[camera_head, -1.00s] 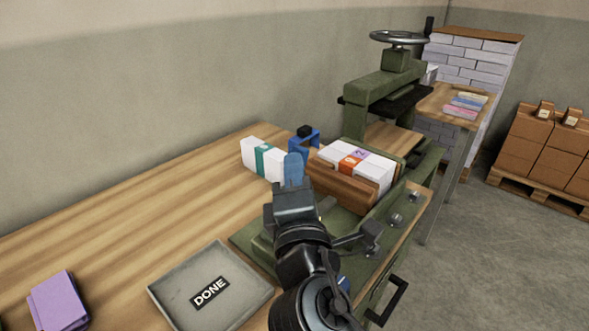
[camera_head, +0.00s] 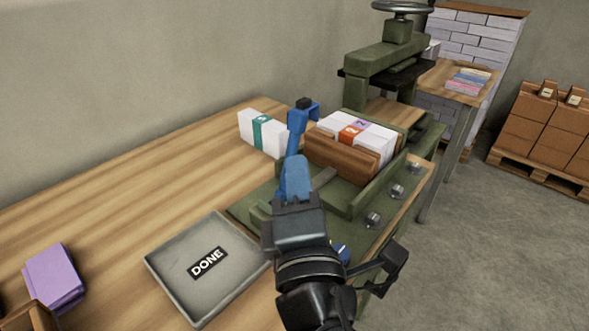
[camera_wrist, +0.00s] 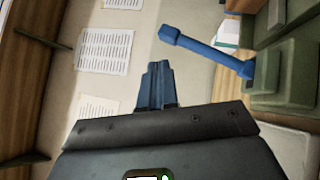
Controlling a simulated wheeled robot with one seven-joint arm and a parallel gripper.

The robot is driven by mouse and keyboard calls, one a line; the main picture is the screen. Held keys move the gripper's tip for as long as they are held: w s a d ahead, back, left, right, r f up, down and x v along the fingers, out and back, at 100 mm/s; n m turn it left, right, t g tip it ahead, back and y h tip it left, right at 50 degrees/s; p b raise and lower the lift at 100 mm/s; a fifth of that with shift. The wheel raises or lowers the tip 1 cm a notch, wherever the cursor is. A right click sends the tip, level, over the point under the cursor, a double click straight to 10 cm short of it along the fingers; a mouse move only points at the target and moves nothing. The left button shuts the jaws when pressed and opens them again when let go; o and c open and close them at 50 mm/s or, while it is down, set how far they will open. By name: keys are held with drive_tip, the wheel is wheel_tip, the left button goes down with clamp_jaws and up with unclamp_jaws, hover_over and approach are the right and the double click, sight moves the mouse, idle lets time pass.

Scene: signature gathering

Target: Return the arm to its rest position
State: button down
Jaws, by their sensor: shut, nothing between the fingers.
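My arm reaches up from the bottom of the head view. My gripper (camera_head: 296,162) has blue fingers closed together and holds nothing. It is over the near side of the green press base, left of a brown wooden block (camera_head: 340,154). In the wrist view my gripper (camera_wrist: 157,66) points up with its fingers together. A blue bar with a knob (camera_head: 300,118) stands just beyond the fingers in the head view. It also shows in the wrist view (camera_wrist: 208,50), to the right of the fingers and apart from them there.
A white stack with an orange band (camera_head: 359,132) lies behind the block. A teal-banded stack (camera_head: 245,128) is left. A grey DONE tray (camera_head: 180,270) and purple booklets (camera_head: 53,275) are on the table. The green press (camera_head: 385,55) stands behind. The table's left-middle is clear.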

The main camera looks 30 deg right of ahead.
drive_tip(key=s+f+m+g+y, duration=0.25)
drive_tip(key=s+f+y, duration=0.75)
drive_tip(key=f, duration=0.5)
drive_tip(key=s+d+r+m, duration=0.1)
drive_tip(key=s+d+m, duration=0.1)
drive_tip(key=s+m, duration=1)
drive_tip(key=s, duration=0.6)
drive_tip(key=shift+s+g, duration=0.35)
idle(0.4)
